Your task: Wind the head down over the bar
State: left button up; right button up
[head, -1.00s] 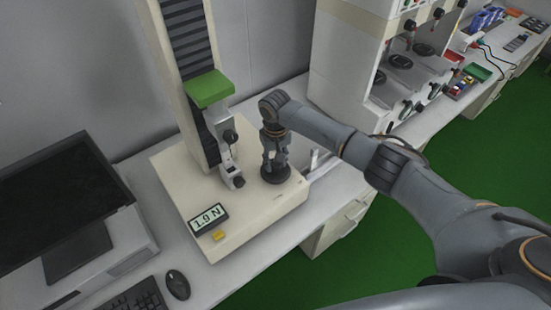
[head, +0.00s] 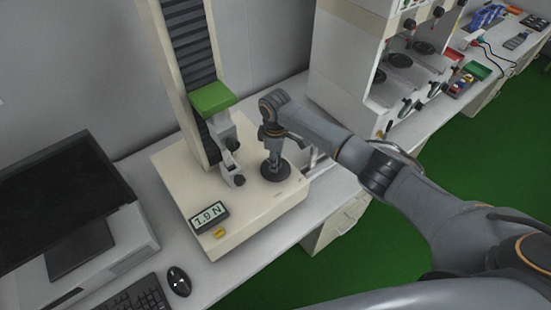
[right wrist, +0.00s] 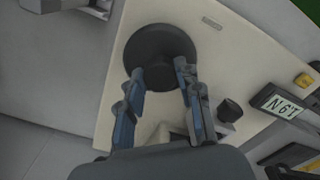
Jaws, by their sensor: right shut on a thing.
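The test stand (head: 262,208) has a cream base and a tall ribbed column. Its head (head: 211,97), with a green top, rides on the column above a small lower fixture (head: 231,177). A gap still shows between the head's lower end and that fixture; I cannot clearly make out the bar. A round black handwheel (head: 277,176) lies on the base; it also shows in the right wrist view (right wrist: 150,37). My right gripper (head: 272,162) points down and is shut on the handwheel's middle, its fingers (right wrist: 161,72) on either side. My left gripper is out of view.
The display (head: 209,217) on the base reads 1.9 N, with a yellow button (head: 219,233) beside it. A monitor (head: 62,200), keyboard and mouse (head: 178,281) stand at the left. A tall cream machine (head: 350,75) stands behind my right arm.

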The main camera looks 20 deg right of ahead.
jog(key=n, duration=0.4)
jog(key=shift+n, duration=0.3)
jog(key=n+b, duration=0.1)
jog(key=n, duration=0.2)
jog(key=shift+n, duration=0.4)
jog(key=n, duration=0.4)
jog(key=shift+b, duration=0.35)
jog(key=shift+n+b, duration=0.4)
jog(key=shift+n, duration=1.6)
jog(key=o, duration=1.2)
jog(key=shift+c, duration=0.2)
jog(key=shift+r, duration=0.1)
